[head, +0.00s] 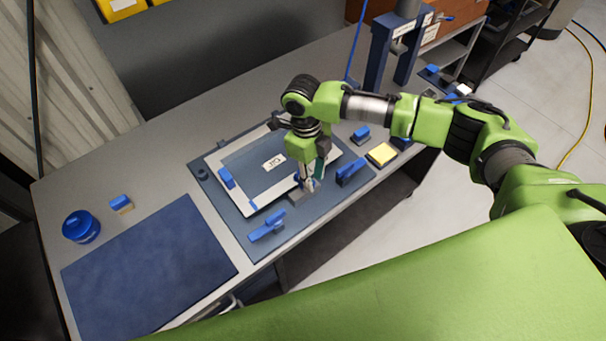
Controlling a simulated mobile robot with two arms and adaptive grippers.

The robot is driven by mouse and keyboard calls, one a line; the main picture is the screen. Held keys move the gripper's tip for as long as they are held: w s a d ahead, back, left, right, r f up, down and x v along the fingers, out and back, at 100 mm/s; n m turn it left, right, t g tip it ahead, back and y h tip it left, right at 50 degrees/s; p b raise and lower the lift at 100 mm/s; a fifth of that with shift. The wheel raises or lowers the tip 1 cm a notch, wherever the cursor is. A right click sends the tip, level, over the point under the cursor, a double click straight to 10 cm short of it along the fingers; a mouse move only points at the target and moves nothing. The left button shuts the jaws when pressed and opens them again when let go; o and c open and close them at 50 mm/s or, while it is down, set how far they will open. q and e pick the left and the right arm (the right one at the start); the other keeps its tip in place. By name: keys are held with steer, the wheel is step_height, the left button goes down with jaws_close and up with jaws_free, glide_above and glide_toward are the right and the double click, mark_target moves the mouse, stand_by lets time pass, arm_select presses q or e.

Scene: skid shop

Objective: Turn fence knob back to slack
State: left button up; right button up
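My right gripper (308,186) points down at the near right corner of a white frame (222,163) on a dark blue-grey base plate (240,238). Its fingertips are low, by small blue and grey parts at that corner. The fence knob cannot be made out; the gripper may hide it. The fingers are too small to tell whether they are open or shut on something. My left gripper is not in view.
A blue press (378,55) stands at the back right. A blue mat (150,268) lies bare at the left, near a blue tub (81,227) and a small blue-and-tan block (121,204).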

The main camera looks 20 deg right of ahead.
steer(key=shift+s+a+r, duration=0.1)
steer(key=shift+s+a, duration=0.2)
steer(key=shift+s, duration=0.05)
step_height(320, 180, up, 8)
steer(key=p, duration=0.7)
stand_by(0.3)
